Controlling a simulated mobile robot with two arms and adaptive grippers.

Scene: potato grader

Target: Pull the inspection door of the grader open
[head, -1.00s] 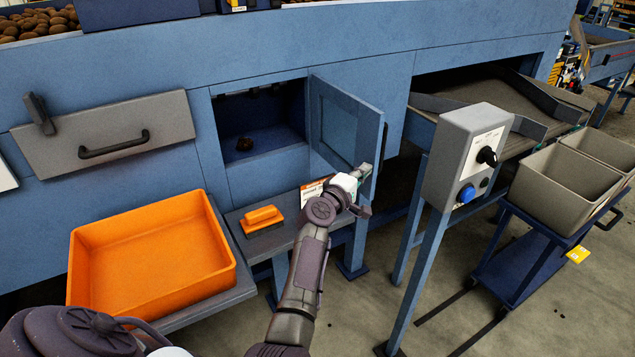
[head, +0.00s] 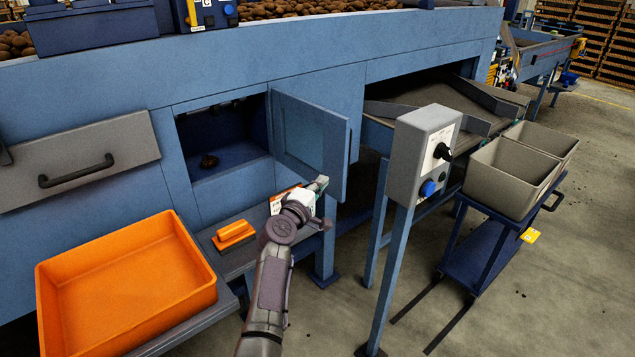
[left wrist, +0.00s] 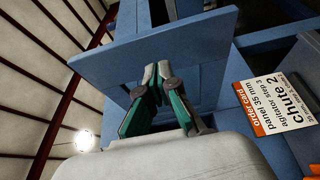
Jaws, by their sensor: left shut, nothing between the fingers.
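The blue inspection door (head: 312,134) of the grader stands swung out from its opening (head: 224,143), hinged on the right side. A dark lump (head: 209,161) lies inside the opening. My left gripper (head: 320,184) is at the door's lower edge in the head view, its fingers shut with nothing between them. In the left wrist view the shut fingers (left wrist: 157,72) are in front of the door panel (left wrist: 150,45); I cannot tell whether they touch it. My right gripper is not in view.
An orange tray (head: 190,245) and an orange-handled brush (head: 233,234) are on the ledge below the opening. An order card (left wrist: 278,102) is close to the gripper. A grey control box (head: 422,150) on blue legs stands right of the door. Grey bins (head: 510,178) sit on a cart beyond.

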